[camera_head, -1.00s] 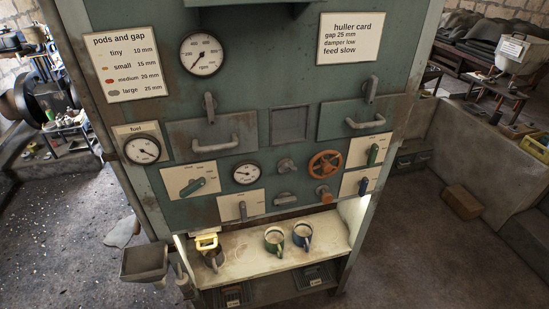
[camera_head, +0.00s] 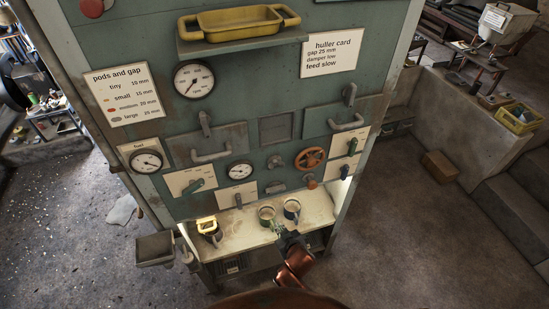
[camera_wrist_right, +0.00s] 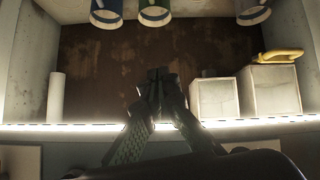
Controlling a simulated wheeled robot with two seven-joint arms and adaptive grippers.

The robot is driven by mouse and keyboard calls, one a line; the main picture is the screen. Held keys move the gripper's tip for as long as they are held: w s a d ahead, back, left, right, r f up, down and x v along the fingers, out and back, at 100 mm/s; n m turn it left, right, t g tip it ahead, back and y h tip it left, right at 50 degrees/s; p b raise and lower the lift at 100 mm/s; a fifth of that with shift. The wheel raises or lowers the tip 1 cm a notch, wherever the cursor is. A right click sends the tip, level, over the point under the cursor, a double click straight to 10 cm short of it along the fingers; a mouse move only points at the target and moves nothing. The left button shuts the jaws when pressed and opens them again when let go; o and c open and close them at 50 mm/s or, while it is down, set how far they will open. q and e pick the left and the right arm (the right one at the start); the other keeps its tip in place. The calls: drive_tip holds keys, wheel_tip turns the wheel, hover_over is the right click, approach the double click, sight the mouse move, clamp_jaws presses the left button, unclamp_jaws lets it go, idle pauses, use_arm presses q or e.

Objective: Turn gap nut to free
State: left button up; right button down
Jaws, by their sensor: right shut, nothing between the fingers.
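The green machine panel (camera_head: 250,100) carries a red handwheel (camera_head: 310,158), a grey knob (camera_head: 275,161) to its left, a grey fitting (camera_head: 275,187) lower down and a small orange knob (camera_head: 310,182) below the wheel. No label I can read marks any of these as the gap nut. My right gripper (camera_head: 288,238) is in front of the lower shelf, below these controls and near the mugs, touching none of the controls. Its fingers (camera_wrist_right: 158,76) are together and empty in the right wrist view. My left gripper is not in view.
Mugs (camera_head: 266,214) stand on the lit shelf (camera_head: 240,238), with a yellow-topped item (camera_head: 208,229) at its left. A yellow tray (camera_head: 240,21) sits on a ledge above. A grey hopper (camera_head: 155,248) juts out at lower left.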

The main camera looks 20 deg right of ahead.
wheel_tip(320, 180, up, 22)
drive_tip(key=a+f+m+t+p, duration=0.1)
drive_tip(key=a+t+p, duration=0.1)
drive_tip(key=p, duration=0.1)
wheel_tip(320, 180, up, 15)
drive_tip(key=m+t+p, duration=0.2)
drive_tip(key=t+p, duration=0.1)
drive_tip(key=p, duration=0.1)
hover_over(276, 164)
drive_tip(key=s+a, duration=0.2)
drive_tip(key=s, duration=0.2)
drive_tip(key=shift+w+d+r, duration=0.1)
drive_tip(key=shift+d, duration=0.05)
drive_tip(key=f, duration=0.2)
drive_tip(key=shift+w+f, duration=0.25)
drive_tip(key=shift+f, duration=0.1)
drive_tip(key=shift+s+f, duration=0.1)
drive_tip(key=shift+f, duration=0.5)
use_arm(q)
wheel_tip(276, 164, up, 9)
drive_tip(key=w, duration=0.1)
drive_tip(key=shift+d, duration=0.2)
use_arm(e)
drive_tip(key=shift+f, duration=0.25)
use_arm(q)
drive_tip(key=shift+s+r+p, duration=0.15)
drive_tip(key=shift+p, duration=0.15)
use_arm(e)
drive_tip(key=shift+n, duration=0.3)
